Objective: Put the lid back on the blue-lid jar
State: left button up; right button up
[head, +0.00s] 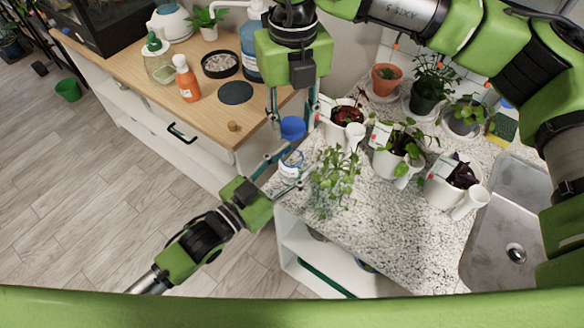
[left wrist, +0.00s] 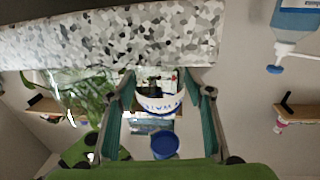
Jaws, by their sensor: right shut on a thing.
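The blue-lid jar (head: 291,163), clear with a white label with blue marks, is by the counter's left edge. In the left wrist view, which is upside down, the jar (left wrist: 158,103) is between my left fingers. My left gripper (head: 283,168) has one finger on each side of it; I cannot tell whether both press on it. My right gripper (head: 292,115) points down from above and is shut on the blue lid (head: 292,128). The lid is apart from the jar, above it. The lid also shows in the left wrist view (left wrist: 165,145).
A leafy plant (head: 333,180) is close to the jar's right. Several white pots, including one with dark leaves (head: 347,115), stand behind. The wooden cabinet top (head: 205,110) holds an orange bottle (head: 186,80) and a blue pump bottle (head: 250,52). A sink (head: 510,220) is at right.

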pick_arm(q)
grip_shut()
pick_arm(e)
send_over(293, 148)
jog(key=s, duration=0.2)
jog(key=shift+s+f, duration=0.1)
jog(key=shift+f, duration=2.4)
jog(key=shift+f, duration=0.1)
jog(key=shift+f, duration=0.8)
jog(key=shift+f, duration=0.55)
